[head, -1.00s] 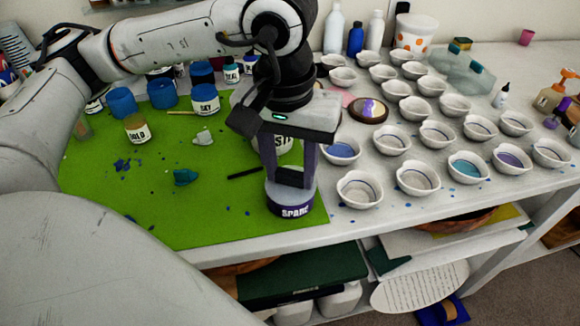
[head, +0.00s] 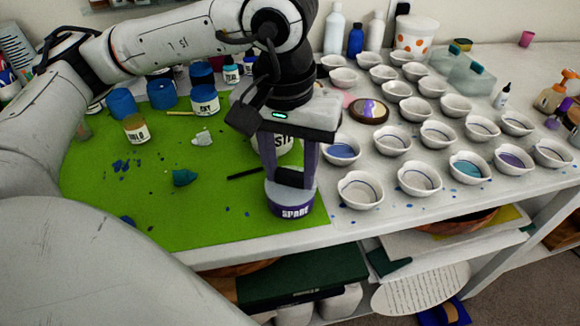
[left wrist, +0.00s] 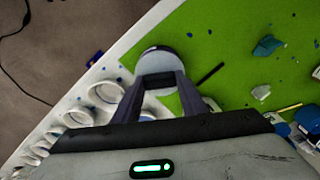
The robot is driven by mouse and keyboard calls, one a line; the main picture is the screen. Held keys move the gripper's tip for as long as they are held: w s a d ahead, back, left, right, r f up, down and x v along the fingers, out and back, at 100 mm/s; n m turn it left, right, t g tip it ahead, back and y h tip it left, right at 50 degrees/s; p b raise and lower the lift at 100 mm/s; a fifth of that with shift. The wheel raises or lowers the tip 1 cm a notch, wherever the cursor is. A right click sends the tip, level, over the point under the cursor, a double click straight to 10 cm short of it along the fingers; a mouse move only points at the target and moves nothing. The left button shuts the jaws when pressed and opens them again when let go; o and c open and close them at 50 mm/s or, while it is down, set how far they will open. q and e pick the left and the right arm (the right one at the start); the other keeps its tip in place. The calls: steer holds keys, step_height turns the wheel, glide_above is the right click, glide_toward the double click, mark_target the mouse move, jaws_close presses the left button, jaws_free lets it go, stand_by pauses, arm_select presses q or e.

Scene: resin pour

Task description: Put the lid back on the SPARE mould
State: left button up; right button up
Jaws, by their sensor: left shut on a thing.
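The SPARE mould (head: 290,210) is a round purple pot with a white name on its side, near the front edge of the green mat (head: 200,228). My left gripper (head: 291,180) points down right above it, its two fingers shut on a dark piece at the top. A pale round top, the lid by its look (left wrist: 160,57), shows below the fingertips in the left wrist view. It appears to sit on or just over the mould; I cannot tell whether it is fully seated. My right gripper is not in view.
Several white bowls (head: 420,179) stand close to the right. A pot (head: 283,140) stands partly hidden behind my left gripper. A dark stick (head: 244,174), a teal lump (head: 185,177) and paint jars (head: 137,128) are on the mat. The mat's front left is mostly clear.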

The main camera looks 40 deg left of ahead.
arm_select(q)
steer(key=o, duration=1.6)
steer(key=shift+r+p, duration=2)
steer(key=shift+r, duration=1.55)
jaws_close()
